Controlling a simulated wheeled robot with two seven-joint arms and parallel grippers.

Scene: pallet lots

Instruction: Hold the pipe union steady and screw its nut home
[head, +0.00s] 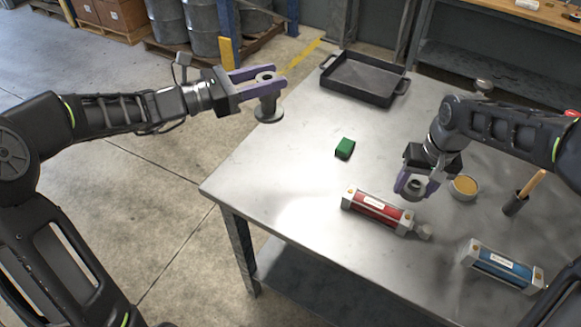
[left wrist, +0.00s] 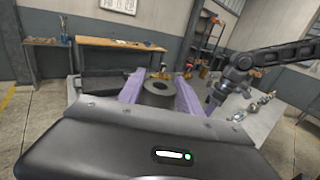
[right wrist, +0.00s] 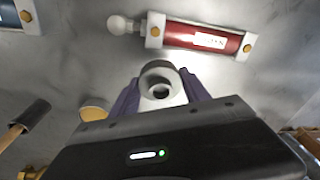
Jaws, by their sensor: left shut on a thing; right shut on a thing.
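My left gripper (head: 264,82) is shut on a grey pipe union (head: 268,108), a short upright body with a hollow top and a wide round foot. It is held up in the air by the table's left edge, and its dark bore shows in the left wrist view (left wrist: 156,96). My right gripper (head: 413,187) points down and is shut on a grey ring-shaped nut (right wrist: 162,84) with an open hole. The nut is low over the table, near the red cylinder. The union and nut are well apart.
On the metal table (head: 290,165) are a black tray (head: 362,80), a green block (head: 345,148), a red cylinder (head: 378,210), a blue cylinder (head: 502,268), a yellow-filled tin (head: 464,186) and a wooden-handled tool (head: 525,192). The table's left middle is clear.

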